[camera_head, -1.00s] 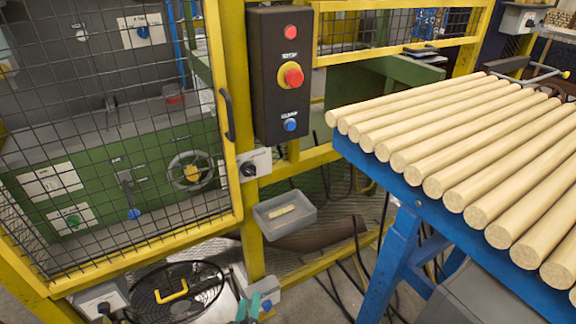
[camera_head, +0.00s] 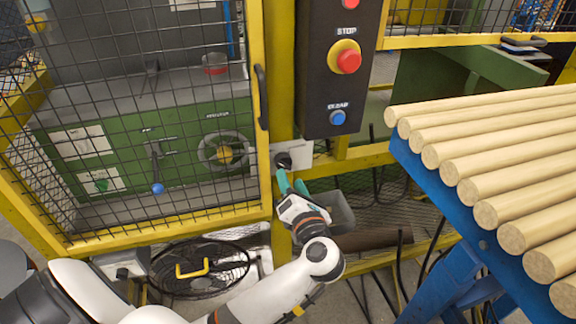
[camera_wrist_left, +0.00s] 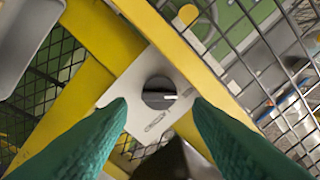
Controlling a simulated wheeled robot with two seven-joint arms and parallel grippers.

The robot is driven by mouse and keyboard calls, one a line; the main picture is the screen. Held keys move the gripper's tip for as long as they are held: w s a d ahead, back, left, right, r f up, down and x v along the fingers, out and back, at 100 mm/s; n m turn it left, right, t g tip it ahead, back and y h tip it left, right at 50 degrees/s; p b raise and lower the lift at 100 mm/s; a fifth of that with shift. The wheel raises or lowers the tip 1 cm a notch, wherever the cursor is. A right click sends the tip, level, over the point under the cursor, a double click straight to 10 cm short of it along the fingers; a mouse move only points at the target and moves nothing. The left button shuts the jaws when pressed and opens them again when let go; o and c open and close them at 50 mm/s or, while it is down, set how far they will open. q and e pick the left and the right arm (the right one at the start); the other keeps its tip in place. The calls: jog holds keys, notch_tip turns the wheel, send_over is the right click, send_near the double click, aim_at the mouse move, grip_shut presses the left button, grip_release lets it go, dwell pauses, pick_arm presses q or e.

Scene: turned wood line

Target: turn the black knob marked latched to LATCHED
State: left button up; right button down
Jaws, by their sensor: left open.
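The black knob (camera_head: 284,161) sits on a pale plate (camera_head: 303,154) fixed to the yellow post beside the mesh door. In the left wrist view the knob (camera_wrist_left: 159,93) shows as a dark round with a light pointer line toward the right of the picture. Lettering on the plate (camera_wrist_left: 118,92) below the knob is too small to read surely. My left gripper (camera_head: 290,182) is open just below the knob in the head view. My right gripper is not in view.
A black control box (camera_head: 336,75) with red and blue buttons hangs above the knob. The yellow-framed mesh door (camera_head: 262,100) is at left, with its handle near the post. A grey bin (camera_head: 340,212) is behind my gripper. A blue rack (camera_head: 425,185) of wooden rods stands at right.

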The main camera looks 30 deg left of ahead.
aim_at(285, 167)
pick_arm(q)
jog(key=x, duration=0.5)
jog(key=shift+w+a, duration=0.3)
jog(key=c, duration=0.7)
